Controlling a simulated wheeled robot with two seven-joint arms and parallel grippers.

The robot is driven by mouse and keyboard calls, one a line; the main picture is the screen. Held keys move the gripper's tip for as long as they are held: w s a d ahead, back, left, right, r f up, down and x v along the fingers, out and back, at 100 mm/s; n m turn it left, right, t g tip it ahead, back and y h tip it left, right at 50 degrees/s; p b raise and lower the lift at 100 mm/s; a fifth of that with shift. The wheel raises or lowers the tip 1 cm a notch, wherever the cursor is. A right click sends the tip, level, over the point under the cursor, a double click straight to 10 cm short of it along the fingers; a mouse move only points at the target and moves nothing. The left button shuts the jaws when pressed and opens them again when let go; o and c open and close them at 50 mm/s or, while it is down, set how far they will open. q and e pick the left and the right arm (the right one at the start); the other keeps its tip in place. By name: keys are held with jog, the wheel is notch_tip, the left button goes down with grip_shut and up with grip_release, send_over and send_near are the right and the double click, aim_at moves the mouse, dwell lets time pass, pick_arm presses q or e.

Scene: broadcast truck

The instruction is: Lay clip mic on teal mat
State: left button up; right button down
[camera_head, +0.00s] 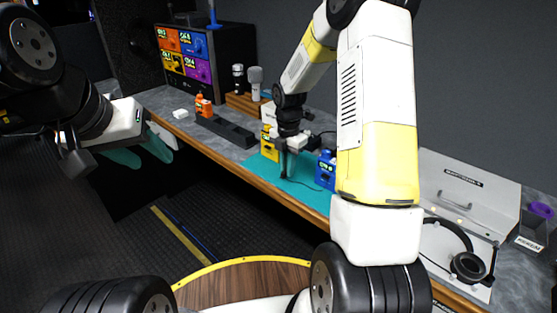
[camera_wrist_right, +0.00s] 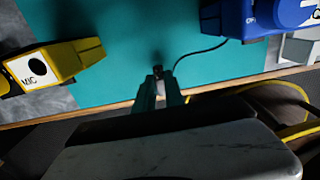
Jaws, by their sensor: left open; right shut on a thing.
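The teal mat (camera_head: 300,192) lies on the grey counter near its front edge and fills much of the right wrist view (camera_wrist_right: 130,40). My right gripper (camera_head: 284,170) points down over the mat's front part. In the right wrist view its fingertips (camera_wrist_right: 159,78) are shut on the small black clip mic (camera_wrist_right: 158,70). A thin black cable runs from there across the mat toward the blue pack. I cannot tell whether the mic touches the mat. My left gripper (camera_head: 148,155) is open and empty, off the counter at left.
A yellow pack marked MIC (camera_wrist_right: 55,67) and a blue pack (camera_head: 326,170) flank the mat; the blue one also shows in the right wrist view (camera_wrist_right: 255,17). Headphones (camera_head: 466,264) and a grey case (camera_head: 462,190) stand at right. Monitors (camera_head: 186,55) stand at back left.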

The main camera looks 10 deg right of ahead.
jog(key=shift+f, duration=1.1)
jog(key=shift+f, duration=0.15)
jog(key=c, duration=1.4)
grip_release()
jog(key=shift+c, duration=0.2)
